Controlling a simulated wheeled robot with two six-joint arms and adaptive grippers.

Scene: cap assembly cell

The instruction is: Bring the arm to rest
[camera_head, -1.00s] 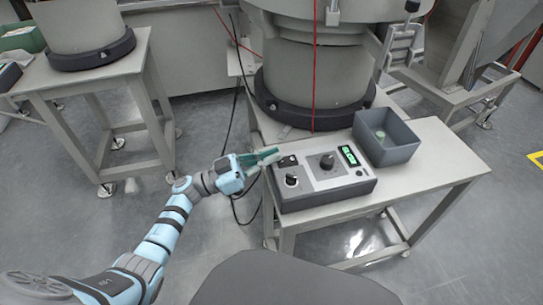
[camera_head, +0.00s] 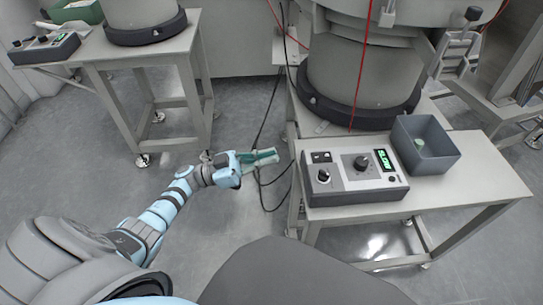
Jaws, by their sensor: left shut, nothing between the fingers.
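My left arm reaches in from the lower left in the head view. Its gripper (camera_head: 262,158) is shut and empty, with its green-grey fingers pointing right. It hangs over the floor, to the left of the control box (camera_head: 356,180) and apart from it. The control box has dark knobs, a switch and a small green display that appears to read SLOW. My right gripper is not in view.
The control box stands on a grey table (camera_head: 478,190). Another table (camera_head: 150,55) stands at the left. Open floor lies between the tables.

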